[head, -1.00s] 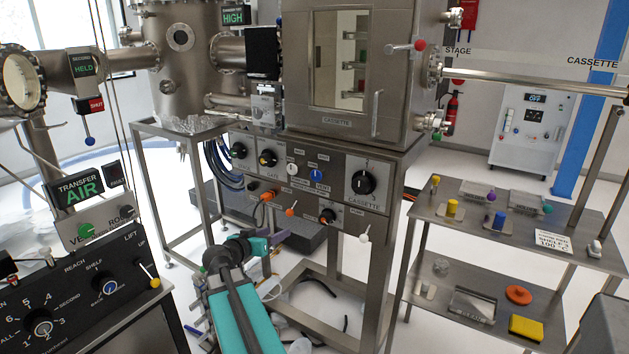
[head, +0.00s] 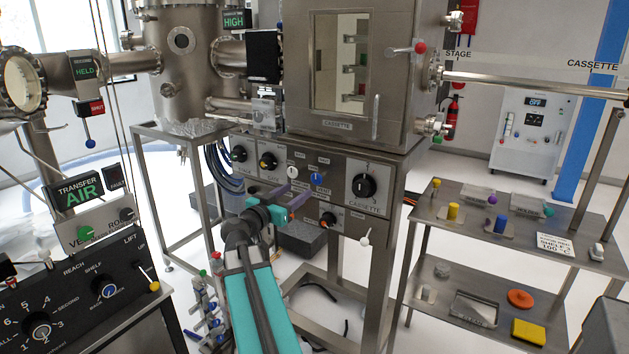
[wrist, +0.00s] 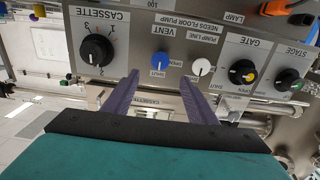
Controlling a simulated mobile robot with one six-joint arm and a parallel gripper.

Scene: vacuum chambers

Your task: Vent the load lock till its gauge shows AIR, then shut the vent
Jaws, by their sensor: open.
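The blue vent knob (head: 317,179) is on the grey control panel (head: 345,215) below the chamber marked CASSETTE. In the wrist view the knob (wrist: 160,60) lies ahead of my gripper, between the lines of its fingers; its pale mark appears to point at SHUT. My gripper (wrist: 160,92) is open, with two purple fingers apart and nothing between them. In the head view my gripper (head: 287,198) is just below and left of the knob; contact is not visible. A gauge (head: 73,191) reads TRANSFER AIR. Another gauge (head: 236,19) reads HIGH. I cannot make out a load lock gauge.
A white pump line knob (wrist: 201,67) sits close beside the vent knob. The larger black cassette knob (head: 364,186) is to its right. The windowed chamber (head: 298,70) stands above the panel. A shelf rack (head: 455,215) with small parts stands at right.

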